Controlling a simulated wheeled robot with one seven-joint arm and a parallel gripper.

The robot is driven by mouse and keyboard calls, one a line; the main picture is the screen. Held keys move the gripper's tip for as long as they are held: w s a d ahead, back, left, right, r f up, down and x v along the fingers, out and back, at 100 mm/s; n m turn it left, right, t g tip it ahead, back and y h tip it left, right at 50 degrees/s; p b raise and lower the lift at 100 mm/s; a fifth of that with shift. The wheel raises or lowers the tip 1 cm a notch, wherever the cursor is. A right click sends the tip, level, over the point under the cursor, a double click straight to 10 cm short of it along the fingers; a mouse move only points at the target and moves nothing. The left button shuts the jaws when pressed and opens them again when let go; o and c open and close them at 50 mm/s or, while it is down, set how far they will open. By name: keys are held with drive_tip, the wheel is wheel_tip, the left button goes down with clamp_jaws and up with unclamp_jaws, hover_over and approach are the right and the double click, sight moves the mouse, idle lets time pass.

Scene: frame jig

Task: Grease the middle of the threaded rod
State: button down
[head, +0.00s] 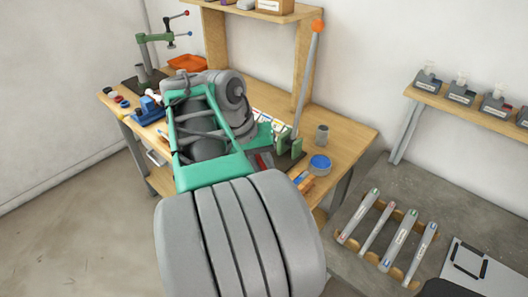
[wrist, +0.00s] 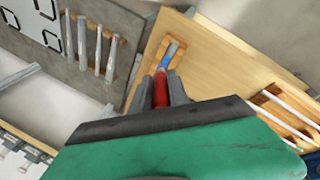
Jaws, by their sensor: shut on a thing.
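My gripper (wrist: 161,88) is shut on a red handle-like thing (wrist: 160,90), seen between its two grey fingers in the wrist view. Just beyond the red part, a blue and grey piece (wrist: 173,52) lies over a small wooden block (wrist: 184,65); I cannot tell whether it is joined to the red thing. In the head view my arm hides the fingers and most of the held thing. I cannot make out the threaded rod for certain. A round blue-topped tin (head: 320,164) stands on the bench's right part.
Several labelled grey tubes (head: 396,238) lie in a rack at right. A wall shelf (head: 455,98) holds small containers.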

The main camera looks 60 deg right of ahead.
drive_tip(key=shift+r+p, duration=0.95)
drive_tip(key=shift+r, duration=0.25)
